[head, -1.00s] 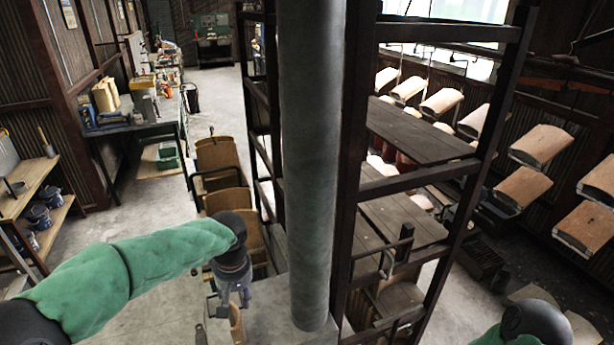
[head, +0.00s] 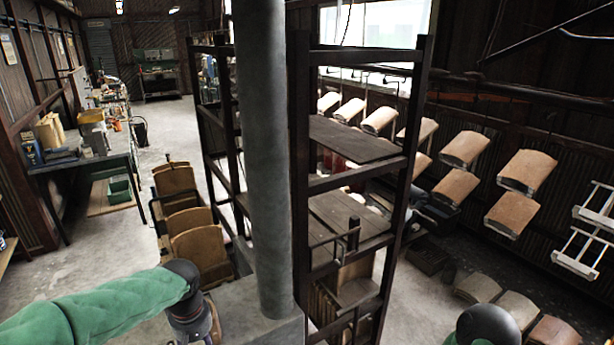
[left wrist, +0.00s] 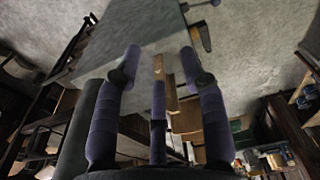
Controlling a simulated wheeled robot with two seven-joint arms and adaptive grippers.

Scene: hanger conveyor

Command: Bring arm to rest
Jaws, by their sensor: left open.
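My left arm, in a green sleeve, comes in at the lower left of the head view. Its dark wrist shows near the grey block, and its fingers are cut off by the bottom edge. In the left wrist view my left gripper (left wrist: 160,60) has its purple fingers spread apart. A thin wooden strip (left wrist: 158,66) shows between them; I cannot tell its distance, but no finger closes on it. The grey block (left wrist: 120,45) lies beyond the fingers. Of my right arm only a dark rounded joint and some green sleeve show at the lower right; its gripper is out of view.
A grey post (head: 262,160) rises from the grey block (head: 240,305). A dark shelf rack (head: 300,200) stands beside it. Tan curved boards (head: 466,149) hang at right, with white hanger frames (head: 592,240) at the edge. A workbench (head: 70,165) stands left.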

